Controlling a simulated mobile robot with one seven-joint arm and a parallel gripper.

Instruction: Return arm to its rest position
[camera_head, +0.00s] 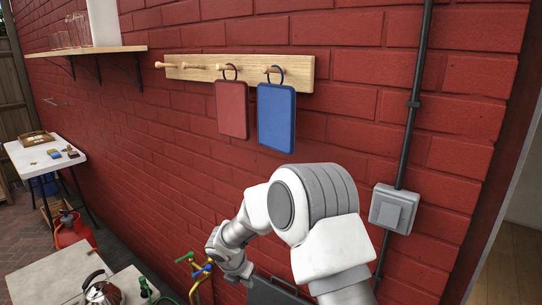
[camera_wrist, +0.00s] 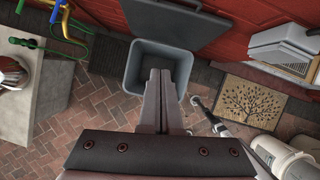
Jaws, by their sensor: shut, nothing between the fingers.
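My gripper (camera_wrist: 160,75) shows in the wrist view with its two fingers together and nothing between them. It points down over an open grey bin (camera_wrist: 146,58), apart from the wall. In the head view my arm is bent in front of the red brick wall, its wrist low near the picture's bottom. The fingers cannot be made out there.
A red board (camera_head: 231,108) and a blue board (camera_head: 276,118) hang from a wooden peg rail (camera_head: 240,68). A grey switch box (camera_head: 394,209) is right of my arm. A kettle (camera_head: 103,291) stands on the counter (camera_head: 55,277). A doormat (camera_wrist: 250,108) lies on the paving.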

